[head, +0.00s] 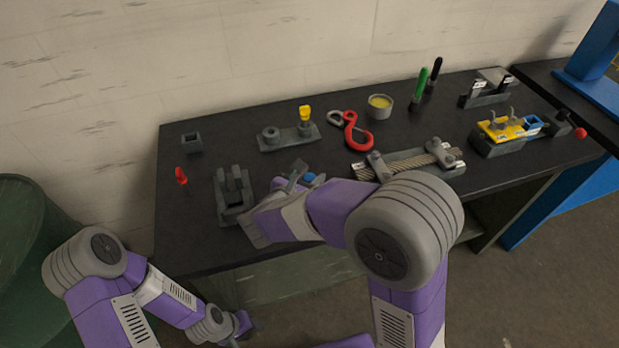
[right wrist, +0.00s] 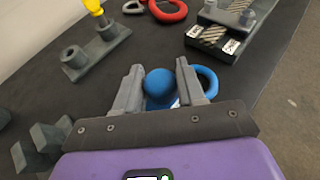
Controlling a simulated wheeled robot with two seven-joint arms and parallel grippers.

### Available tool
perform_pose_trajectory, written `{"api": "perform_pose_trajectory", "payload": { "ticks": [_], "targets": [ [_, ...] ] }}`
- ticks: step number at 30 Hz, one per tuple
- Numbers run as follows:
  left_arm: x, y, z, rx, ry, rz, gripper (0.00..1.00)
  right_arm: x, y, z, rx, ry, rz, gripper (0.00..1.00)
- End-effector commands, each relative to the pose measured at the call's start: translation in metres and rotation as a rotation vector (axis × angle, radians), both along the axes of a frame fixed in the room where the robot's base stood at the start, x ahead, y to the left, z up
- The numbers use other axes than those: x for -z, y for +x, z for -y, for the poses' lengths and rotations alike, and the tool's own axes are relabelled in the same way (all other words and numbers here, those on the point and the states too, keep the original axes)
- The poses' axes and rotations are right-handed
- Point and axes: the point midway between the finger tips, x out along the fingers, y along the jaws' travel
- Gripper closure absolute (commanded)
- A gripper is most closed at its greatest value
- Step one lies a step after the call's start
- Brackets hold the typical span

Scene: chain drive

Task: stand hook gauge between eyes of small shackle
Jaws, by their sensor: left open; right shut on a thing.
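My right gripper (head: 300,175) is shut on a blue piece with a round ball, which I take as the hook gauge (head: 311,178). In the right wrist view the ball (right wrist: 159,83) sits between the two fingers, with a blue ring (right wrist: 207,80) beside the right finger. The piece's lower part is hidden. No part is clearly marked as the small shackle; a grey fixture with two uprights (head: 233,204) stands left of my right gripper and may be it. My left gripper (head: 247,328) is open, low in front of the bench, away from these things.
Behind lie a grey base with a yellow-topped peg (head: 290,138), a red hook (head: 357,132) and a cup (head: 379,107). A rope clamp fixture (head: 410,163) is to the right. A small red piece (head: 181,177) and grey block (head: 192,142) are left. Bare bench lies between.

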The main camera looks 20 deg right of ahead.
Motion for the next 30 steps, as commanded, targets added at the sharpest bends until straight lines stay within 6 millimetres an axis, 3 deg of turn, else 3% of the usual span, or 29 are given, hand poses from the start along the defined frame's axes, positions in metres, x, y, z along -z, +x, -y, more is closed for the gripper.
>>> {"api": "perform_pose_trajectory", "payload": {
  "ticks": [2, 3, 8, 19, 30],
  "targets": [
    [0.002, 0.0, 0.0, 0.0, 0.0, 0.0, 0.57, 0.003, 0.0, 0.0, 0.0, -0.001, 0.001, 1.0],
    [0.002, 0.0, 0.0, 0.0, 0.0, 0.0, 0.57, 0.003, 0.0, 0.0, 0.0, -0.001, -0.001, 0.58],
    [0.002, 0.0, 0.0, 0.0, 0.0, 0.0, 0.57, 0.003, 0.0, 0.0, 0.0, 0.0, 0.0, 0.36],
    [-0.002, 0.0, 0.0, 0.0, 0.0, 0.0, 0.57, -0.003, -0.001, -0.002, -0.001, 0.0, 0.0, 0.36],
    [-0.02, 0.0, 0.0, 0.0, 0.0, 0.0, 0.57, -0.032, -0.051, -0.048, -0.004, 0.001, 0.001, 0.36]
  ]
}}
